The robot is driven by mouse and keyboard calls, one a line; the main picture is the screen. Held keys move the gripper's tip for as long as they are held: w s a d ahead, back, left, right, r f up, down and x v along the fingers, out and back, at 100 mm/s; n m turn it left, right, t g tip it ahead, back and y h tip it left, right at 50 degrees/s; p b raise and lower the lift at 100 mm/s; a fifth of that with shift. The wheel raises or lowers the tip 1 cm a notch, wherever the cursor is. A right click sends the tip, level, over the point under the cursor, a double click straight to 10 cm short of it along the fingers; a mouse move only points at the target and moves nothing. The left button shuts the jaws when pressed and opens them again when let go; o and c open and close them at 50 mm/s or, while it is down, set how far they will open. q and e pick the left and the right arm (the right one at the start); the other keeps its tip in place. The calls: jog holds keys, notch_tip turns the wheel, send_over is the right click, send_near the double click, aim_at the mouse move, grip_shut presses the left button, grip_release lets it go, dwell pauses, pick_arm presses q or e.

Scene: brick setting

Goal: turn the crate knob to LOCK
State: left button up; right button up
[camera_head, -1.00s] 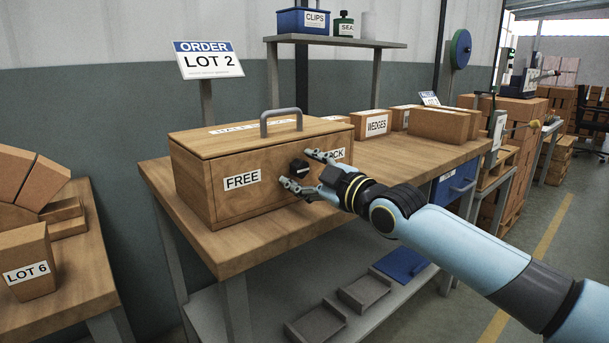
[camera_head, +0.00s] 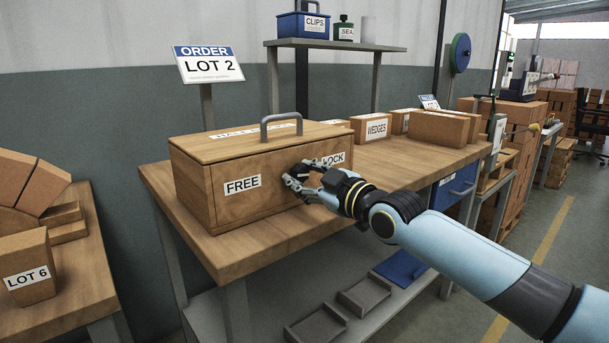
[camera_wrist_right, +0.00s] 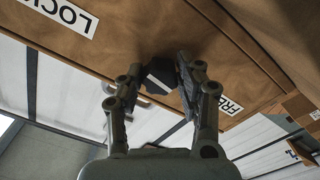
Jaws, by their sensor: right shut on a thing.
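The wooden crate (camera_head: 240,205) stands on the wooden bench with its lid on and a grey handle on top. Its front has a FREE label (camera_head: 242,185) on the left and a LOCK label (camera_head: 333,159) on the right; both also show in the right wrist view, partly cut off. The dark knob (camera_wrist_right: 160,72) sits between the labels. My right gripper (camera_head: 298,177) is at the crate front, its fingers shut on the knob from both sides. The fingers hide most of the knob in the head view, so I cannot tell where it points. My left gripper is out of view.
The bench top (camera_head: 385,157) holds cartons, one marked WEDGES (camera_head: 371,127), to the right of the crate. An ORDER LOT 2 sign (camera_head: 209,63) and a shelf (camera_head: 335,43) stand behind. Another bench with a LOT 6 block (camera_head: 27,266) is at left.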

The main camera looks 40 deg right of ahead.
jog(key=m+p, duration=0.1)
jog(key=m, duration=0.7)
jog(key=shift+p, duration=0.3)
jog(key=m, duration=0.3)
jog(key=shift+a+m, duration=0.1)
jog(key=shift+m, duration=0.2)
jog(key=shift+m+p, duration=0.5)
jog(key=shift+m, duration=1.3)
jog(key=o, duration=1.1)
jog(key=shift+o, duration=0.2)
jog(key=shift+r, duration=0.1)
